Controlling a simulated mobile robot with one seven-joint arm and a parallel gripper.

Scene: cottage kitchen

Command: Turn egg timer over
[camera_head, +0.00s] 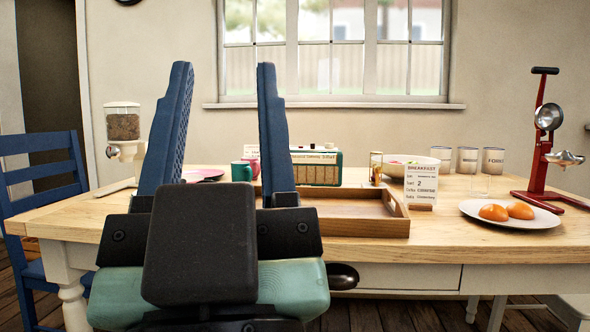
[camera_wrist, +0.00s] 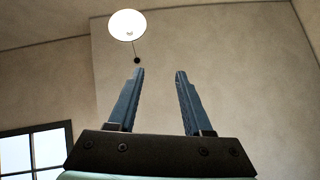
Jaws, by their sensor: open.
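My gripper (camera_head: 224,68) is open and empty, with its two blue fingers pointing up in front of the table. The wrist view shows the same open gripper (camera_wrist: 160,72) against bare wall and ceiling. A small upright glass item with tan ends, which looks like the egg timer (camera_head: 376,168), stands on the table behind the wooden tray, right of the radio. It is too small to tell its sand. My gripper is well apart from it, nearer the camera and to the left.
The table (camera_head: 480,240) holds a wooden tray (camera_head: 400,222), a radio (camera_head: 316,170), a menu card (camera_head: 420,184), a bowl (camera_head: 408,163), a plate of orange fruit (camera_head: 508,214), several canisters (camera_head: 467,160), a red juicer (camera_head: 540,150) and a cereal dispenser (camera_head: 124,135). A blue chair (camera_head: 40,175) stands left.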

